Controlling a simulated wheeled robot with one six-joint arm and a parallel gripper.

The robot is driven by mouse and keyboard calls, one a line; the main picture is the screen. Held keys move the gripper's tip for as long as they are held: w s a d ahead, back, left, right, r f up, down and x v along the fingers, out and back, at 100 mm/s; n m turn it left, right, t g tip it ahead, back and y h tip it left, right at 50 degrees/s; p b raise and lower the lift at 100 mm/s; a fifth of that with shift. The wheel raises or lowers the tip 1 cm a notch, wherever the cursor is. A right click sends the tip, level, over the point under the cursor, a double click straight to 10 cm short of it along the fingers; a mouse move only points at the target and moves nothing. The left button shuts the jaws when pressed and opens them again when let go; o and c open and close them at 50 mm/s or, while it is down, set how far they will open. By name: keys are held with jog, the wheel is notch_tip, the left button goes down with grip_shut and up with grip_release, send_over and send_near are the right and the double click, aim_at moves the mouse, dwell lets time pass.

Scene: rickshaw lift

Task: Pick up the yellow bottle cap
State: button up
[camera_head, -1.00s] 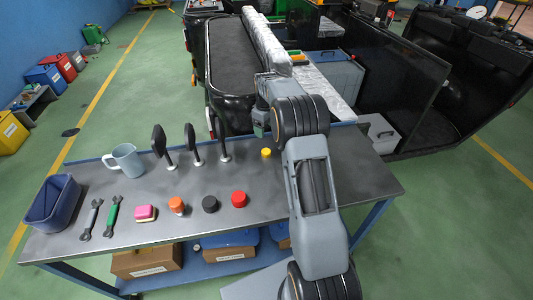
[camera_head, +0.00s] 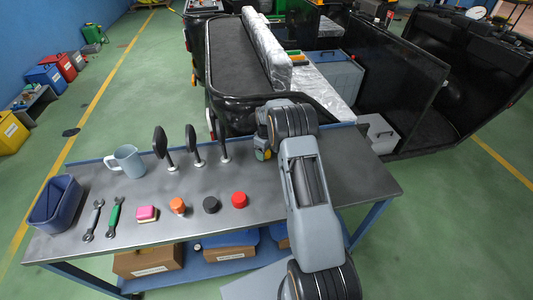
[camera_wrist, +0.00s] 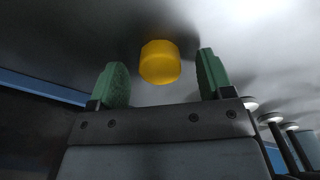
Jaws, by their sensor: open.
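The yellow bottle cap (camera_wrist: 160,62) sits on the grey metal table top. In the wrist view it lies between and a little beyond the tips of my gripper (camera_wrist: 160,75), with a gap on each side. The green fingers are spread wide and hold nothing. The rest of the cap is hidden by my arm there.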

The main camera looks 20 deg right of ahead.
jog(key=shift+f, duration=0.25)
jog(key=shift+c, duration=0.2)
jog(key=c, duration=1)
jog(key=shift+r, duration=0.1)
